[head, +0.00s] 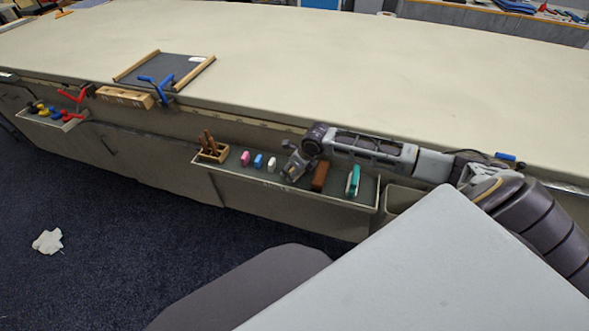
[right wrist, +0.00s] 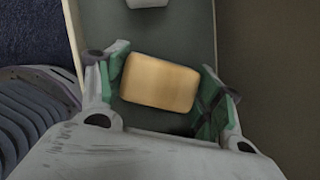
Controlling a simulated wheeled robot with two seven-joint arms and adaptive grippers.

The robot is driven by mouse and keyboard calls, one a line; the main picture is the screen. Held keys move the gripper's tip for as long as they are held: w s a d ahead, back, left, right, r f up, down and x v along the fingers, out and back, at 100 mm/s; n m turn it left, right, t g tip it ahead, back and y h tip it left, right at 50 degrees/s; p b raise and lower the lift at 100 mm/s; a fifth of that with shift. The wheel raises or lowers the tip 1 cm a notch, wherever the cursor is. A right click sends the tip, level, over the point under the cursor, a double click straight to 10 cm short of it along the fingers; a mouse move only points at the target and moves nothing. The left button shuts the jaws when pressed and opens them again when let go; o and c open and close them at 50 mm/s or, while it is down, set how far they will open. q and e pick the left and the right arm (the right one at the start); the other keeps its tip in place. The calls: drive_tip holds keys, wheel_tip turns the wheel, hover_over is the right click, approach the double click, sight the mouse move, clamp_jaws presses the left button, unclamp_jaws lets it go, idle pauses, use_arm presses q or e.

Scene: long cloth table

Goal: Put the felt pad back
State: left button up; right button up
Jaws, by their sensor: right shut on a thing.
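The felt pad (right wrist: 160,83) appears to be the tan, rounded block between the green-lined fingers of my right gripper (right wrist: 163,92) in the right wrist view. The gripper is shut on it. In the head view my right gripper (head: 294,167) points down at the long front tray (head: 300,188), between a white block (head: 271,164) and a brown block (head: 320,177). There the pad is hidden by the gripper. I cannot tell whether the pad touches the tray floor. My left gripper is not in view.
The tray also holds a pink block (head: 245,158), a blue block (head: 258,161), a teal piece (head: 353,181) and a wooden holder (head: 212,152). A dark board (head: 178,70) with wooden edges lies on the table (head: 300,60). The tabletop's middle is clear.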

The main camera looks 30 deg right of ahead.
drive_tip(key=o, duration=1)
drive_tip(key=shift+c, duration=0.2)
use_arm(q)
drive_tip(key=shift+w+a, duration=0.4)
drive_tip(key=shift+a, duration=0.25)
use_arm(e)
drive_tip(key=shift+o, duration=0.2)
drive_tip(key=shift+v, duration=0.95)
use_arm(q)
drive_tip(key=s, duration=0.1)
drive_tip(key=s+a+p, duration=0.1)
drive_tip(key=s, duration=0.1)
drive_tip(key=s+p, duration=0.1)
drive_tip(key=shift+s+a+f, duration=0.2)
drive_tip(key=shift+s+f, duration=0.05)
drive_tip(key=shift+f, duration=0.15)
use_arm(e)
drive_tip(key=v, duration=1)
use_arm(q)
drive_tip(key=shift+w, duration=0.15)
use_arm(e)
drive_tip(key=shift+r, duration=0.15)
